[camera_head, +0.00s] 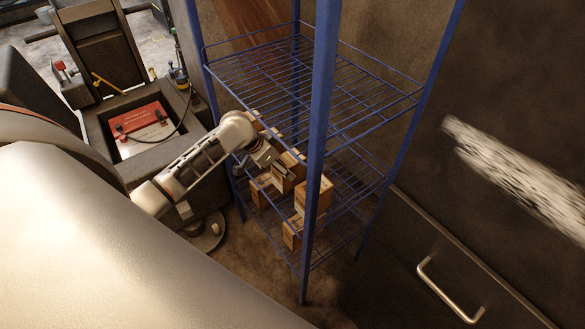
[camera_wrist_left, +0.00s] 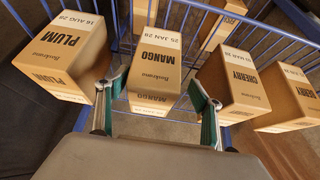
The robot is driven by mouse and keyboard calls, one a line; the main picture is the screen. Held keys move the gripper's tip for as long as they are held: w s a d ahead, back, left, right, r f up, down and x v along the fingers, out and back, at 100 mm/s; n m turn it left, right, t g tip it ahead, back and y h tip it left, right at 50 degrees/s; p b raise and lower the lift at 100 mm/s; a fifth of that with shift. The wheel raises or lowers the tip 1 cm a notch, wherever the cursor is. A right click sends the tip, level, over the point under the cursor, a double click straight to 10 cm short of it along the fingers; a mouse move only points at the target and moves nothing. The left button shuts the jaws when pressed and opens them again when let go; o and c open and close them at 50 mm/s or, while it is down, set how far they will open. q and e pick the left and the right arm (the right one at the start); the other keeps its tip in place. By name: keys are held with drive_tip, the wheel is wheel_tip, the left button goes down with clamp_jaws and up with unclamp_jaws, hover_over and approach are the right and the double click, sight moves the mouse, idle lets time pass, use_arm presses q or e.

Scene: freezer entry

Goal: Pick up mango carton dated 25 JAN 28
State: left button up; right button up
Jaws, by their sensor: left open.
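The mango carton (camera_wrist_left: 155,68) is a tan box with a white date strip reading 25 JAN 28. It stands in the middle of the left wrist view, on the wire shelf. My left gripper (camera_wrist_left: 157,92) is open, with one green-padded finger toward each side of the carton's near end. Contact cannot be made out. In the head view my left gripper (camera_head: 280,168) reaches into the blue rack among the cartons. Which carton there is the mango one cannot be read. My right gripper is not in view.
A plum carton (camera_wrist_left: 68,57) dated 16 AUG stands to the left. A cherry carton (camera_wrist_left: 232,80) and another cherry carton (camera_wrist_left: 288,97) stand to the right, with more behind. The blue rack's front post (camera_head: 320,120) and upper wire shelf (camera_head: 300,75) are close to my arm.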

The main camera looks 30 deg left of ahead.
use_arm(q)
drive_tip(key=shift+s+d+x, duration=0.15)
drive_tip(key=shift+x, duration=1.3)
drive_tip(key=shift+s+d+x, duration=0.1)
drive_tip(key=shift+d+x, duration=0.05)
drive_tip(key=shift+x, duration=1.35)
drive_tip(key=c, duration=1.6)
